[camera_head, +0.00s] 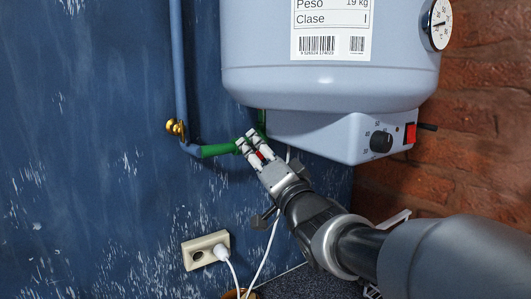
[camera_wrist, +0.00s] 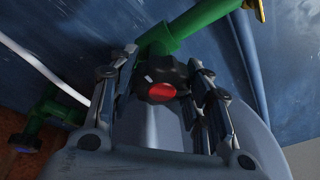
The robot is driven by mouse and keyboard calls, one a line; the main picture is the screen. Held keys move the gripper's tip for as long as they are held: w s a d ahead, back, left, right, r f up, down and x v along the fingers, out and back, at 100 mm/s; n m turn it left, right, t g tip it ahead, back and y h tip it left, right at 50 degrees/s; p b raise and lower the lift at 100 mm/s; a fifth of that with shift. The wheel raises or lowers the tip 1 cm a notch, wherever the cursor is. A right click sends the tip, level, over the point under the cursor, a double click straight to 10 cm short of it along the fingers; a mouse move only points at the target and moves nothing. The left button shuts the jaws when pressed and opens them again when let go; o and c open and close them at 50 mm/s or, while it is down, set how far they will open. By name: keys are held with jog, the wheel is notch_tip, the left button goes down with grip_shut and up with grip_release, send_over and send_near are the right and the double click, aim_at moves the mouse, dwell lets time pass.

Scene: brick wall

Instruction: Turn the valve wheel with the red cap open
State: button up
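The valve wheel (camera_wrist: 146,92) is dark and lobed, with a round red cap (camera_wrist: 162,91) facing the wrist camera. It sits on a green pipe fitting (camera_wrist: 180,30), which also shows in the head view (camera_head: 219,150) at the end of the blue pipe. My gripper (camera_wrist: 162,75) has one finger on each side of the wheel, narrowed down and apparently touching its rim. In the head view my gripper (camera_head: 247,140) reaches up under the boiler, and its fingers hide most of the wheel. The turn angle of the wheel cannot be told.
A second green fitting (camera_wrist: 50,108) lies to the left in the wrist view. The grey-blue boiler (camera_head: 330,85) hangs just above my gripper, with a knob (camera_head: 381,142) and red switch (camera_head: 410,133). A wall socket (camera_head: 197,254) with a white cable is below.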

jog(key=c, duration=0.6)
jog(key=n+b, duration=0.1)
jog(key=n, duration=0.1)
jog(key=shift+f+n+y, duration=0.1)
jog(key=shift+n+y, duration=0.2)
jog(key=shift+n+g+y+b, duration=0.3)
jog(key=shift+n+y+b, duration=0.1)
jog(key=shift+n, duration=0.4)
jog(key=o, duration=1.1)
jog(key=v, duration=1.2)
